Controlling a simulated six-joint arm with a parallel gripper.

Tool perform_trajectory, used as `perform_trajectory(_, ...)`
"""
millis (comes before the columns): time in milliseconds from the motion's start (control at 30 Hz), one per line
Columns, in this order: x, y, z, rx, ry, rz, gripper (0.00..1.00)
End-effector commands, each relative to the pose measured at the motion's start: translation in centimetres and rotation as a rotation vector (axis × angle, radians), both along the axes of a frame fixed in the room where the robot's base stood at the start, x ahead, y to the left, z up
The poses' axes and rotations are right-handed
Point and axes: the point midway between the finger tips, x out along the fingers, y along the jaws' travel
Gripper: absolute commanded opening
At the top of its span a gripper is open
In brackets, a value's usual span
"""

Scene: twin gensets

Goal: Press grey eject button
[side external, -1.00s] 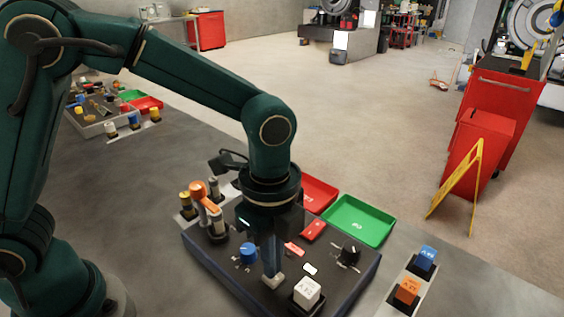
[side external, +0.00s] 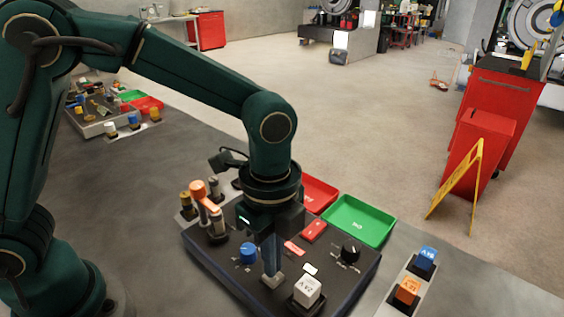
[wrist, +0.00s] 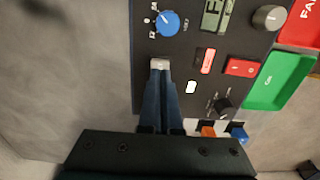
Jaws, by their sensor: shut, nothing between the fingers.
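My gripper (side external: 270,268) points down over the dark control panel (side external: 222,272), its blue fingers together and empty. In the wrist view the fingertips (wrist: 160,74) meet at the lower left of the panel. A small light-grey block (wrist: 160,63) shows right at the tips and looks like the grey eject button. It also shows at the finger ends in the side view (side external: 273,280). The fingers cover part of it, and I cannot tell whether they touch it or whether it is pushed in.
A blue knob (side external: 248,252), red switches (side external: 314,230) and a black knob (side external: 350,250) stand on the panel. An orange-topped lever (side external: 198,190) rises at the left. Red (side external: 318,192) and green (side external: 357,221) trays lie behind. Blue (side external: 426,257) and orange (side external: 408,290) cubes sit at the right.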

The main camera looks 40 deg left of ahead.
Motion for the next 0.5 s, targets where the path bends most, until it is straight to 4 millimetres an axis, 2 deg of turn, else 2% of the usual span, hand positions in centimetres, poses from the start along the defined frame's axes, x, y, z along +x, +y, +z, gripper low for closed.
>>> perform_trajectory(500, 0.0, 0.0, 4.1, -0.002, -0.003, 0.0, 0.0)
